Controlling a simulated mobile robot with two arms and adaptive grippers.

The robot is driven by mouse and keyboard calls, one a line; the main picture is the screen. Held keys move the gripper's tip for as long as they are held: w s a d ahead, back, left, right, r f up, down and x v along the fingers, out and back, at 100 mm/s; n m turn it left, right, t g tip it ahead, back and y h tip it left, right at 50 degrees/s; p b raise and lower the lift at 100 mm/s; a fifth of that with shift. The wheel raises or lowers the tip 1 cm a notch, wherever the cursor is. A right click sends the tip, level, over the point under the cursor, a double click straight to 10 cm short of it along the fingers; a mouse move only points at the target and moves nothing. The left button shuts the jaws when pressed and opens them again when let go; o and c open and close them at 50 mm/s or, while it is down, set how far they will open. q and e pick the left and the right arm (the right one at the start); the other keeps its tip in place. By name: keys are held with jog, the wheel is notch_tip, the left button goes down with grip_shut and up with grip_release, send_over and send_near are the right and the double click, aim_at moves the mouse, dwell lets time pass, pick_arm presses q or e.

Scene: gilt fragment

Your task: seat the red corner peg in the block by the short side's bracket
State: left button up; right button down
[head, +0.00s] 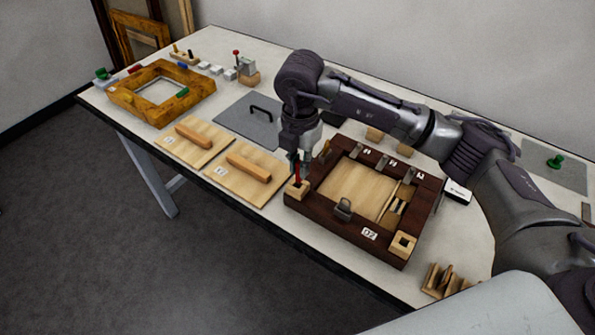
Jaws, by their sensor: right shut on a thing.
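The red peg (297,173) stands upright in my right gripper (300,158), which is shut on it. Its lower end meets the top of a pale wooden block (296,191) at the left corner of the dark frame (330,225). I cannot tell whether the tip is in the block's hole or just over it. A second pale block (403,245) with a dark square hole sits at the frame's near right corner. A grey bracket (343,208) stands on the frame's near side, between the blocks. My left gripper is out of view.
Two boards with wooden handles (195,143) (242,180) lie left of the dark frame. A grey plate with a black handle (244,121) lies behind them. A golden frame (121,99) is at the far left. Notched wooden pieces (440,281) lie at the near right.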

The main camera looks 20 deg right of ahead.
aim_at(298, 179)
jog(key=shift+w+a+f, duration=0.15)
jog(key=shift+w+f, duration=0.05)
jog(key=shift+w, duration=0.05)
notch_tip(298, 179, down, 3)
jog(key=shift+f+p, duration=0.1)
jog(key=shift+p, duration=0.6)
jog(key=shift+f, duration=0.45)
jog(key=shift+f+b, duration=0.25)
jog(key=shift+b, duration=0.05)
jog(key=shift+s+f, duration=0.3)
jog(key=shift+f, duration=0.05)
jog(key=c, duration=1.2)
grip_release()
jog(key=shift+f+b, duration=0.1)
jog(key=shift+b, duration=0.2)
jog(key=shift+w+f, duration=0.1)
jog(key=shift+w, duration=0.1)
